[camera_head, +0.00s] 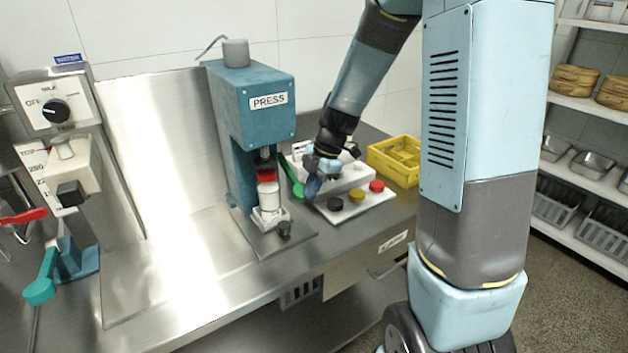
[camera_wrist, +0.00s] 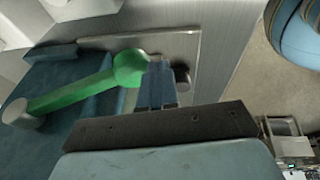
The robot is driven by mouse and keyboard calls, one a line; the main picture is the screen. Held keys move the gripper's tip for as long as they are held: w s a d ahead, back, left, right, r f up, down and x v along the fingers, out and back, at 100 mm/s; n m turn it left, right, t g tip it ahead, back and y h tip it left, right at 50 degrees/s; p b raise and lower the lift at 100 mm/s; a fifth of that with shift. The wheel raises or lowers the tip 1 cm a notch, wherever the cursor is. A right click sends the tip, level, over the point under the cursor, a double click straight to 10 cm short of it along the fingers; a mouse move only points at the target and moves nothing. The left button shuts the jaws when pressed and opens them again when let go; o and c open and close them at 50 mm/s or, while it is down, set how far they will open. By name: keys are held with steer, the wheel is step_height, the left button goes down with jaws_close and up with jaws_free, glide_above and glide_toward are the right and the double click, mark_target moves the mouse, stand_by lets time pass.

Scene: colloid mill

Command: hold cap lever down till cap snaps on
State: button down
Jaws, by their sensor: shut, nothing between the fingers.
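The teal press (camera_head: 250,105) stands on the steel counter. Its green cap lever (camera_head: 291,178) slopes down on its right side; the wrist view shows the lever arm (camera_wrist: 75,93) ending in a round green knob (camera_wrist: 130,68). A white bottle (camera_head: 268,196) stands under the press head with a red cap (camera_head: 266,175) at its top; whether the cap is seated cannot be told. My gripper (camera_head: 311,190) is shut and empty, at the lever's knob end. In the wrist view its fingertips (camera_wrist: 157,66) overlap the knob's right edge; contact cannot be told.
A white tray (camera_head: 330,213) with black, yellow and red caps lies right of the press. A yellow crate (camera_head: 393,160) stands behind it. A dispenser (camera_head: 62,130) stands at left; the counter between is clear.

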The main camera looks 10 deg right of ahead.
steer(key=shift+w+f, duration=0.1)
steer(key=shift+f, duration=0.55)
steer(key=shift+w, duration=0.1)
stand_by(2.6)
steer(key=s+d+r, duration=0.5)
steer(key=s+r, duration=0.2)
steer(key=r, duration=0.3)
steer(key=shift+d+r, duration=0.2)
steer(key=shift+r, duration=0.05)
stand_by(1.0)
